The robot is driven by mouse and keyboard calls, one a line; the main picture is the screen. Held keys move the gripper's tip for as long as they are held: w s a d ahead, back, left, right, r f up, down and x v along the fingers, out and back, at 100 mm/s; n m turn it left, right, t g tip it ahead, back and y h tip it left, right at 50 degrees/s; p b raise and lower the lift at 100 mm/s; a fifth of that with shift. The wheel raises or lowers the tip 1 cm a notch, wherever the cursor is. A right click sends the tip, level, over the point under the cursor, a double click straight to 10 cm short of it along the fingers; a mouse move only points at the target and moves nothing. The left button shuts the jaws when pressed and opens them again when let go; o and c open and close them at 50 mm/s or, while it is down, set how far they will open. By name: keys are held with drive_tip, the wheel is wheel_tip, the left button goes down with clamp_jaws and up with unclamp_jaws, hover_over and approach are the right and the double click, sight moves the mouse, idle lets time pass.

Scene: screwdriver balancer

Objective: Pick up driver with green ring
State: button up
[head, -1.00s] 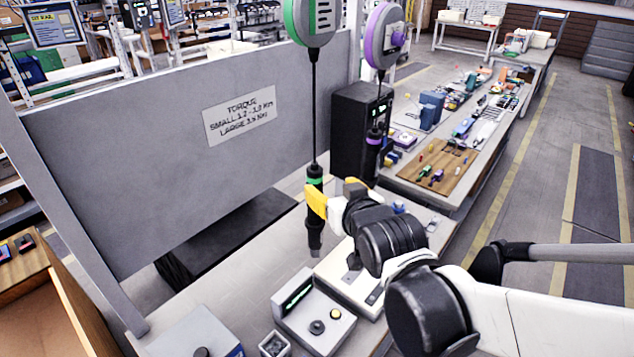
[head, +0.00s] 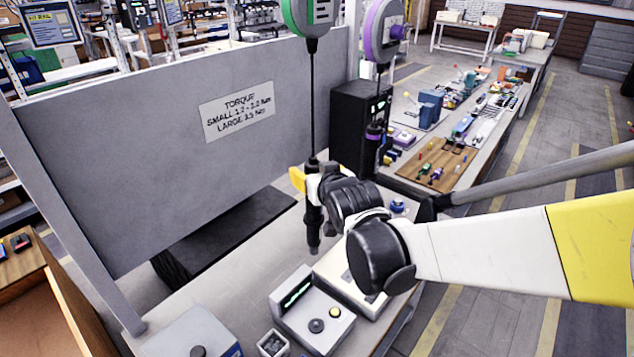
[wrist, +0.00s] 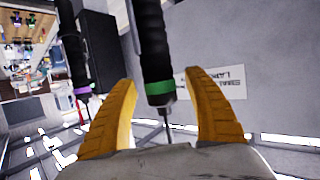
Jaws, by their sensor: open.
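The driver with the green ring (head: 313,232) hangs upright on a cable from the green balancer (head: 309,14) over the bench. Its black body shows below my gripper (head: 304,181), which hides the ring in the head view. In the wrist view the green-ringed driver (wrist: 157,60) appears between the two yellow fingers of my gripper (wrist: 163,79), with gaps on both sides. The fingers are spread and hold nothing. I cannot tell how far the driver reaches into the jaws.
A second driver with a purple ring (head: 373,140) hangs behind to the right, and also shows in the wrist view (wrist: 80,75). A grey panel (head: 150,150) stands behind the bench. A control box (head: 313,312) sits on the bench below.

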clamp_jaws()
drive_tip(key=shift+r, duration=0.1)
